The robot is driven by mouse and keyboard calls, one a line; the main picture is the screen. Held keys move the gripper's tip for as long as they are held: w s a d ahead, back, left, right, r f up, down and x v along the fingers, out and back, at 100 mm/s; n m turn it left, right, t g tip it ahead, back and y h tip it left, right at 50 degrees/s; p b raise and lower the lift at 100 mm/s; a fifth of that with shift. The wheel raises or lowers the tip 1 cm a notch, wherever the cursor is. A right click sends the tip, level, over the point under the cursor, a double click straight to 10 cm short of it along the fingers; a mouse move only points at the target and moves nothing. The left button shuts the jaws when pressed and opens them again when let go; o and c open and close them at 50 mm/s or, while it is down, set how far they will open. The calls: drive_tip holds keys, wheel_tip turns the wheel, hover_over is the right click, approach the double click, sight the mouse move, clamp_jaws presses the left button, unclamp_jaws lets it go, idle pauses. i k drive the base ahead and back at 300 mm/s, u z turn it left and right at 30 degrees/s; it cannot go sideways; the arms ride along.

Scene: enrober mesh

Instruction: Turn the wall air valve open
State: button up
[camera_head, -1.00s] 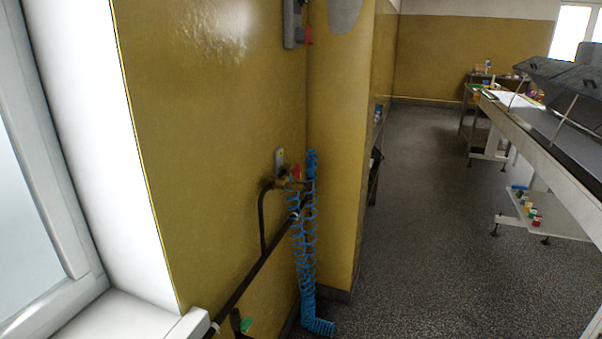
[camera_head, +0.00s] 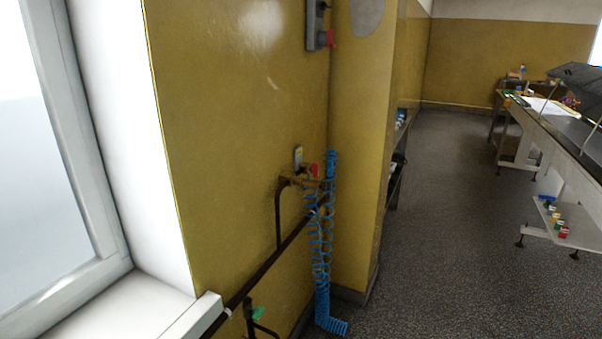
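The wall air valve (camera_head: 314,171) is a small brass fitting with a red handle on the yellow wall, right of centre-left in the head view. A dark pipe (camera_head: 278,222) runs down from its left side. A small grey plate (camera_head: 297,157) sits on the wall just above the valve. The exact angle of the red handle is too small to tell. My gripper is not in view.
A window sill (camera_head: 150,310) juts out at the lower left. A green-handled valve (camera_head: 259,313) sits low on the pipework. A grey switch box (camera_head: 317,25) is higher on the wall. A long table (camera_head: 560,150) stands at the right. The floor between is clear.

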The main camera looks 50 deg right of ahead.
sight(314, 169)
drive_tip(key=z, duration=0.7)
drive_tip(key=k, duration=0.15)
drive_tip(key=u, duration=2.7)
drive_tip(key=k, duration=1.1)
drive_tip(key=z, duration=2.1)
